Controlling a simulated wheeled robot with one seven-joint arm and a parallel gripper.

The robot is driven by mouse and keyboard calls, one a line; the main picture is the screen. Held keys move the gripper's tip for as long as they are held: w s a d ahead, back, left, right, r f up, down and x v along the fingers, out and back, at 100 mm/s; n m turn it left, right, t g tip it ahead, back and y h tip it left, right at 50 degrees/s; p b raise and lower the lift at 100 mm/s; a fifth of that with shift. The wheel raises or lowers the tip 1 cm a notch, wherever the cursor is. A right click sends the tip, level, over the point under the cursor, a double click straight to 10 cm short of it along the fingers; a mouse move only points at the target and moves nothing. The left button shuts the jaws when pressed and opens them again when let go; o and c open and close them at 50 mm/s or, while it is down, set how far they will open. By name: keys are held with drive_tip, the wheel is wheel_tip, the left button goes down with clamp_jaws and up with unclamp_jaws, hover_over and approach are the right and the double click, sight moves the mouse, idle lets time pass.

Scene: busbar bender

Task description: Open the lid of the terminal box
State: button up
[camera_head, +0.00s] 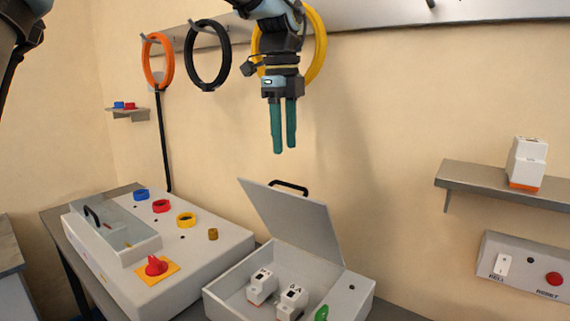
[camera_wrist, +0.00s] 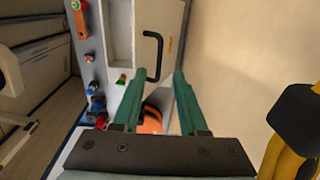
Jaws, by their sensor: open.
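A light grey box (camera_head: 238,283), which looks like the terminal box, stands at bottom centre in the head view. Its lid (camera_head: 300,225) stands raised and tilted back, with a black handle (camera_head: 290,187) on its upper edge. Two white modules (camera_head: 262,286) sit inside the box. My gripper (camera_head: 285,149) points down above the lid, clear of it, with its two green fingers apart and nothing between them. In the wrist view a black handle (camera_wrist: 159,55) shows beyond the fingertips (camera_wrist: 158,78), apart from them.
A grey console (camera_head: 200,245) with coloured rings, a red knob (camera_head: 156,266) and a clear-covered bay stands left of the box. Coils (camera_head: 208,55) hang on the wall behind my arm. A shelf (camera_head: 505,184) and a button panel (camera_head: 525,268) are at right. The wall between is bare.

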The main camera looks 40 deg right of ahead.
drive_tip(key=shift+r, duration=0.7)
drive_tip(key=shift+w+a+f+b, duration=0.1)
drive_tip(key=shift+a+f+b, duration=0.15)
drive_tip(key=shift+b, duration=0.25)
drive_tip(key=c, duration=0.3)
drive_tip(key=a+f+b, duration=0.1)
drive_tip(key=b, duration=0.2)
drive_tip(key=w+a+f+g+h+b, duration=0.1)
drive_tip(key=b, duration=0.2)
drive_tip(key=shift+w+a+f+n+h+b, duration=0.1)
drive_tip(key=shift+a+f+n+h+b, duration=0.05)
drive_tip(key=shift+a+n+h+b, duration=0.2)
clamp_jaws()
drive_tip(key=a+r+g+h+b, duration=0.15)
drive_tip(key=a+h+b, duration=0.25)
drive_tip(key=b, duration=0.6)
drive_tip(key=shift+n+g, duration=0.25)
drive_tip(key=shift+g, duration=0.1)
drive_tip(key=x, duration=0.9)
drive_tip(key=shift+w+d+f, duration=0.1)
drive_tip(key=shift+w+f, duration=0.05)
drive_tip(key=shift+f, duration=0.35)
